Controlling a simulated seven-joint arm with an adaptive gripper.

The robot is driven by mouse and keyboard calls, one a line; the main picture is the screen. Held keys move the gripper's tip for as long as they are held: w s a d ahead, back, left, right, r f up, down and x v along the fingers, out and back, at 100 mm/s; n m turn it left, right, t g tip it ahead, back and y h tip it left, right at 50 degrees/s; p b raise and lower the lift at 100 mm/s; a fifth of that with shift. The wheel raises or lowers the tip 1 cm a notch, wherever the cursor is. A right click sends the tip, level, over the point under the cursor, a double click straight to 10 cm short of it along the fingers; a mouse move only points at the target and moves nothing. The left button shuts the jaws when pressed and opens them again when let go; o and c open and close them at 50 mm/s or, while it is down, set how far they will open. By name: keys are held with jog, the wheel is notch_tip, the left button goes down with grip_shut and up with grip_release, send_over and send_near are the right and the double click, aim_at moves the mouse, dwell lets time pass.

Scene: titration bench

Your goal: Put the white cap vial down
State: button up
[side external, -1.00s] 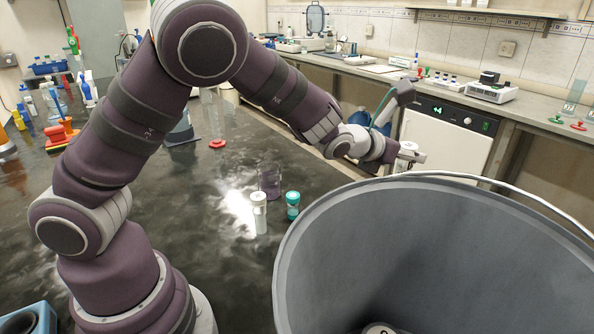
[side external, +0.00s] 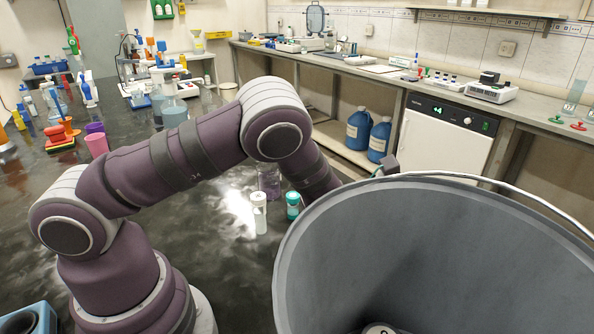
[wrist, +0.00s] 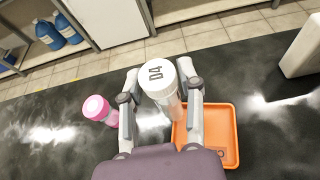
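The white cap vial (wrist: 158,76) is between the two fingers of my gripper (wrist: 159,72) in the wrist view. Its white cap, marked D4, faces the camera, and its pale body runs down below. The fingers are closed on both sides of it. Behind and below it is an orange tray (wrist: 230,136); I cannot tell whether the vial touches anything beneath. In the side view my gripper and the held vial are hidden behind the large grey container.
A pink-capped vial (wrist: 97,108) stands left of my gripper. A white block (wrist: 301,50) is at the upper right.

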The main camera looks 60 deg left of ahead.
jog(key=shift+o, duration=1.2)
jog(key=shift+s+r, duration=0.2)
jog(key=s+a+r+n+g, duration=0.25)
jog(key=s+r+n, duration=0.35)
jog(key=r+n, duration=0.4)
jog(key=s+r+n+g, duration=0.1)
jog(key=s+n+g, duration=0.1)
jog(key=s+n, duration=0.8)
jog(key=s+a+r+n+g, duration=0.1)
jog(key=s+r+n+g, duration=0.1)
jog(key=s+n, duration=0.8)
jog(key=n+g, duration=0.1)
jog(key=n, duration=0.5)
jog(key=shift+a+r, duration=0.25)
jog(key=shift+r, duration=0.05)
